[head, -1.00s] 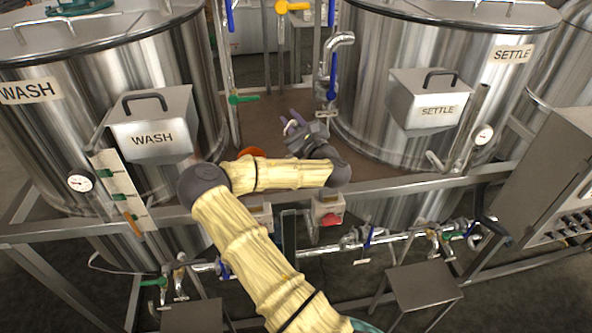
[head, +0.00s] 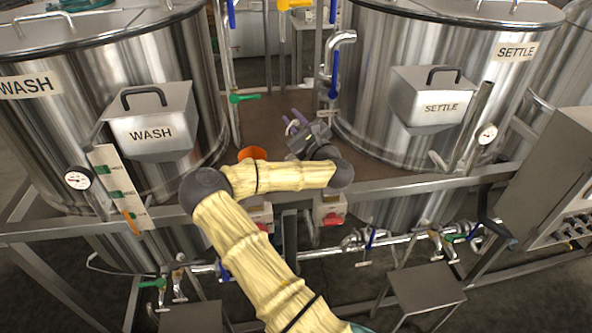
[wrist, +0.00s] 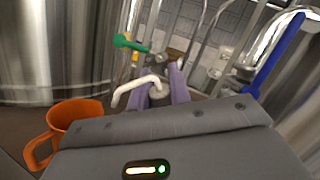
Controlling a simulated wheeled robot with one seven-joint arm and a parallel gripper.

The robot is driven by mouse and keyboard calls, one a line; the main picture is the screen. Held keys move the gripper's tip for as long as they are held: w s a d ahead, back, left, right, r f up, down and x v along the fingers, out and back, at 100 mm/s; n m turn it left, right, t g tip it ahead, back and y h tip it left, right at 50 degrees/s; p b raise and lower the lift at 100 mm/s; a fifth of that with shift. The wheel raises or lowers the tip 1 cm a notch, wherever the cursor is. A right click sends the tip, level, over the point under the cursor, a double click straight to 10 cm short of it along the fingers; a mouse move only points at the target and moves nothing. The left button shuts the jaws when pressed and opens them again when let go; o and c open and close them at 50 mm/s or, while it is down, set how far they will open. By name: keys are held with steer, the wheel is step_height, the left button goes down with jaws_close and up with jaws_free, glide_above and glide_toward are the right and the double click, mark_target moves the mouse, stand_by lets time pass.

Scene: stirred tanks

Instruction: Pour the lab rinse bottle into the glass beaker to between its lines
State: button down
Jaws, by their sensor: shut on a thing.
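My gripper (wrist: 162,92) has purple fingers and is shut on the lab rinse bottle. The bottle's white bent spout (wrist: 138,88) shows between the fingers in the wrist view and points to the left. The rest of the bottle is hidden behind the fingers and the gripper's grey body. In the head view my gripper (head: 295,125) is over the brown deck between the two tanks, and the bottle is too small to make out clearly. I cannot make out the glass beaker in either view.
An orange mug (wrist: 72,115) stands left of my gripper and also shows in the head view (head: 251,153). The WASH tank (head: 105,75) is on the left, the SETTLE tank (head: 400,60) on the right. Pipes with a green-handled valve (head: 240,98) rise behind the deck.

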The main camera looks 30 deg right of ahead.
steer(key=shift+w+f, duration=0.1)
steer(key=shift+w, duration=0.1)
steer(key=shift+s+d+f+b, duration=0.15)
steer(key=shift+s+d+b, duration=0.1)
steer(key=shift+b, duration=0.3)
steer(key=shift+w+a+n+b, duration=0.1)
steer(key=shift+a+n+b, duration=0.4)
steer(key=shift+a, duration=0.1)
steer(key=shift+d, duration=0.25)
steer(key=shift+w+f+b, duration=0.2)
steer(key=shift+b, duration=0.35)
steer(key=shift+s+d+n+b, duration=0.2)
steer(key=shift+d+n+b, duration=0.1)
steer(key=shift+w+a+t+y, duration=0.1)
steer(key=shift+a+t+y, duration=0.25)
steer(key=shift+a, duration=0.25)
steer(key=shift+d, duration=0.15)
